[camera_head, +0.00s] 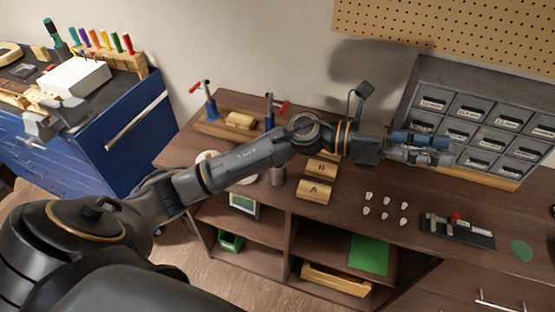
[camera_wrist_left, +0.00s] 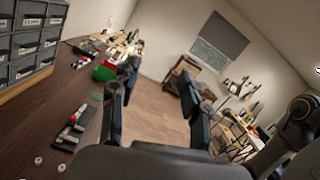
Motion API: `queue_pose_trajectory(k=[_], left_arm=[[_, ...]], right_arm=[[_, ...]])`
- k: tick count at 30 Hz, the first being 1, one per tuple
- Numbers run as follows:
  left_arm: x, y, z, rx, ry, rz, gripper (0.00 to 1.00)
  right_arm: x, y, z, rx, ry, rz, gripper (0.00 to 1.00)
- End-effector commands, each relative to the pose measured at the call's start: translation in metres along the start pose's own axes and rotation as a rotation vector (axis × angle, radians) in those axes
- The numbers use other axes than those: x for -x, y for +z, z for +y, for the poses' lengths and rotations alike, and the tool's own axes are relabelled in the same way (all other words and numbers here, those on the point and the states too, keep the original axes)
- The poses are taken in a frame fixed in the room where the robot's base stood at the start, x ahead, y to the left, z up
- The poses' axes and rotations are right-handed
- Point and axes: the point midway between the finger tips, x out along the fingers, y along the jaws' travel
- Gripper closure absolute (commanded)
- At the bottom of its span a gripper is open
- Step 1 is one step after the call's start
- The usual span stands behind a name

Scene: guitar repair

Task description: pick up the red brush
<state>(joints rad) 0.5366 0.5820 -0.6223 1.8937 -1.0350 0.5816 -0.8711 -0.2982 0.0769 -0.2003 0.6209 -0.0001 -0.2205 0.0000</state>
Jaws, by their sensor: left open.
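I cannot make out a red brush for certain in either view. A red-handled tool (camera_head: 128,43) stands at the right end of a row of coloured handles on the blue cabinet at the upper left, but its type is too small to tell. My left gripper (camera_head: 432,149) is open and empty, above the brown bench in front of the grey drawer unit. Its spread fingers also show in the left wrist view (camera_wrist_left: 158,72), with nothing between them. My right gripper is in neither view.
The grey drawer unit (camera_head: 470,112) stands at the bench's back right. Wooden blocks marked A (camera_head: 314,192) and B (camera_head: 321,168), several small white pieces (camera_head: 386,207) and a dark fixture (camera_head: 457,231) with a red part lie on the bench. Red-handled clamps (camera_head: 209,105) stand at its left.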

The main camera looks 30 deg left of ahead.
Motion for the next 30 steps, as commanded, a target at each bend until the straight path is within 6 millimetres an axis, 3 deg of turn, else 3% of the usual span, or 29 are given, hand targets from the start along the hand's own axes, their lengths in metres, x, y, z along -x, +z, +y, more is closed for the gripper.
queue_pose_trajectory(k=[4, 8, 13, 15, 18, 23, 30], left_arm=[[0.025, -0.036, 0.007, -0.405, -0.155, 0.415, 0.54], [0.084, -0.056, 0.037, -0.667, -0.272, 0.803, 0.54], [0.191, -0.038, 0.081, -0.830, -0.387, 1.295, 0.54], [0.231, -0.021, 0.089, -0.839, -0.420, 1.454, 0.54], [0.273, 0.000, 0.094, -0.819, -0.452, 1.616, 0.54], [0.303, 0.014, 0.095, -0.786, -0.476, 1.724, 0.54], [0.312, -0.022, 0.104, -0.778, -0.482, 1.731, 0.54]], right_arm=[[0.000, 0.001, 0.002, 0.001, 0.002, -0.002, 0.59], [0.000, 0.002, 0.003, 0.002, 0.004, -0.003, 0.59], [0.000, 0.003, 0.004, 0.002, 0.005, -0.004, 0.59], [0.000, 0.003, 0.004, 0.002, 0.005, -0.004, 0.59], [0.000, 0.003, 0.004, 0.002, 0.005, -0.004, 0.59], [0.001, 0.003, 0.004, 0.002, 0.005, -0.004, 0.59], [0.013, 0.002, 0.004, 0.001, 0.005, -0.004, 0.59]])
